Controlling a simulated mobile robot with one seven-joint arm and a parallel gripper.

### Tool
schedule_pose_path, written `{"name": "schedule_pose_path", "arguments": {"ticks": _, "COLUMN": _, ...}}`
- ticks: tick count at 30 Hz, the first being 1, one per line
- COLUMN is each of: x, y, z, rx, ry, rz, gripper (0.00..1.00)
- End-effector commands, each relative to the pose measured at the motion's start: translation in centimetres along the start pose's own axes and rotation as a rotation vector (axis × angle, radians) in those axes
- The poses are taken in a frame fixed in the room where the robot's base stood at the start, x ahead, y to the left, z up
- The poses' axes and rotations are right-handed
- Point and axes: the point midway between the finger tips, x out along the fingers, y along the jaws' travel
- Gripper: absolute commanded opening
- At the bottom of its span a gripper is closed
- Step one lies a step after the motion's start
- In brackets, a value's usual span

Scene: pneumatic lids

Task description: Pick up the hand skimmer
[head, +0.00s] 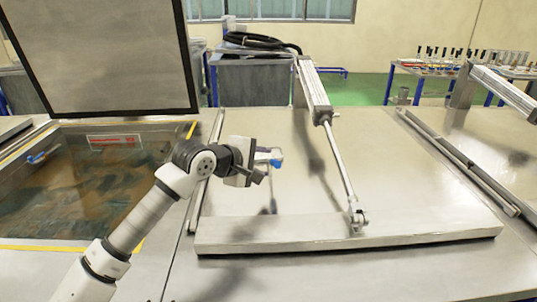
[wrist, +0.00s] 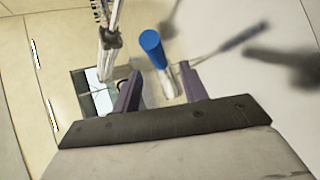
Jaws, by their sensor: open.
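A thing with a bright blue cylindrical end and a paler shaft, probably the hand skimmer (head: 276,163), shows at the tip of my gripper (head: 268,155), above the closed metal lid. In the wrist view its blue end (wrist: 153,47) stands out beyond the fingertips, and the grey shaft runs down between the two purple fingers of my gripper (wrist: 160,86). The fingers are apart, one to each side of the shaft. I cannot tell whether either finger touches it. The rest of the thing is hidden behind the gripper.
The flat metal lid (head: 400,180) carries a pneumatic cylinder (head: 314,92) and rod, right of my gripper. A bottle table stands behind.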

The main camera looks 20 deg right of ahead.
Motion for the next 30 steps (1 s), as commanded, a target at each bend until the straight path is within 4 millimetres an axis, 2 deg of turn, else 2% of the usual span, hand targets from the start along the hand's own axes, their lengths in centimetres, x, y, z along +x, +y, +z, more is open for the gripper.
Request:
{"name": "schedule_pose_path", "arguments": {"ticks": 5, "x": 1.0, "y": 0.2, "z": 0.0, "rx": -0.002, "ry": -0.001, "rz": 0.001, "gripper": 0.43}}
{"name": "schedule_pose_path", "arguments": {"ticks": 15, "x": 5.2, "y": 0.2, "z": -0.1, "rx": -0.002, "ry": -0.002, "rz": 0.000, "gripper": 0.43}}
{"name": "schedule_pose_path", "arguments": {"ticks": 23, "x": 5.7, "y": -0.1, "z": -0.3, "rx": -0.001, "ry": -0.001, "rz": 0.002, "gripper": 0.43}}
{"name": "schedule_pose_path", "arguments": {"ticks": 25, "x": 5.7, "y": -0.1, "z": -0.3, "rx": -0.001, "ry": -0.001, "rz": 0.002, "gripper": 0.38}}
{"name": "schedule_pose_path", "arguments": {"ticks": 30, "x": 5.7, "y": -0.1, "z": -0.3, "rx": -0.001, "ry": -0.001, "rz": 0.001, "gripper": 0.16}}
